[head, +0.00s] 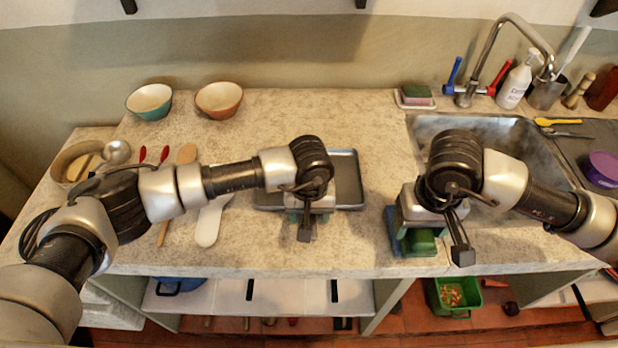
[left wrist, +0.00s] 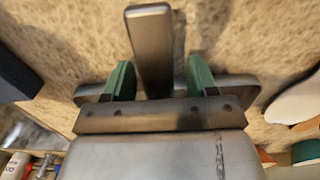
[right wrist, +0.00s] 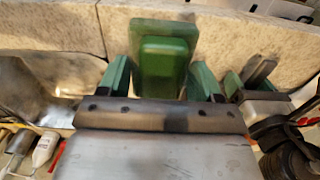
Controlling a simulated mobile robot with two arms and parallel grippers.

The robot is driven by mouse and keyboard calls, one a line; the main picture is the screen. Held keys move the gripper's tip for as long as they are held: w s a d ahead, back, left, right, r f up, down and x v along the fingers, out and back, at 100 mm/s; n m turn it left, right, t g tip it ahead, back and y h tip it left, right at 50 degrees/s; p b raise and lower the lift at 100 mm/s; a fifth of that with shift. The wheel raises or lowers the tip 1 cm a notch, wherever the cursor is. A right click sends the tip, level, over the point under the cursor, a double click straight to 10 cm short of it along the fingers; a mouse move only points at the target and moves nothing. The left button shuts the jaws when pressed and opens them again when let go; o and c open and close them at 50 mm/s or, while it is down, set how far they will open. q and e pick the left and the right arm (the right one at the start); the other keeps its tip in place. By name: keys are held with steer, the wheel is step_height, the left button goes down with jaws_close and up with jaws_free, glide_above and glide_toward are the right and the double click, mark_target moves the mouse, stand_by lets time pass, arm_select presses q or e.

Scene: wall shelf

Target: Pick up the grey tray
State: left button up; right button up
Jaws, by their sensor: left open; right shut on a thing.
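The grey tray (head: 347,180) lies on the counter, a shallow rectangle partly hidden by my left gripper (head: 303,212). In the left wrist view, my open left gripper (left wrist: 158,80) has green fingers apart on either side of a grey bar (left wrist: 151,45); I cannot tell whether this bar belongs to the tray. The tray rim (left wrist: 240,88) shows behind the fingers. My right gripper (head: 415,220) is shut on a green block (head: 418,243) at the counter's front edge. The right wrist view shows this block (right wrist: 163,70) between its fingers.
A white board (head: 210,222) and a wooden spoon (head: 186,154) lie left of the tray. Two bowls (head: 150,101) (head: 218,99) stand farther back. The counter behind the tray is clear. A green bin (head: 452,295) sits below.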

arm_select(q)
steer(key=shift+f, duration=0.4)
steer(key=shift+c, duration=0.3)
jaws_close()
steer(key=shift+w+r, duration=0.1)
step_height(320, 180, up, 9)
steer(key=b, duration=0.2)
steer(key=shift+b, duration=0.3)
arm_select(e)
step_height(320, 180, down, 3)
steer(key=shift+r, duration=0.2)
arm_select(q)
steer(key=shift+r, duration=0.45)
steer(key=shift+f, duration=0.1)
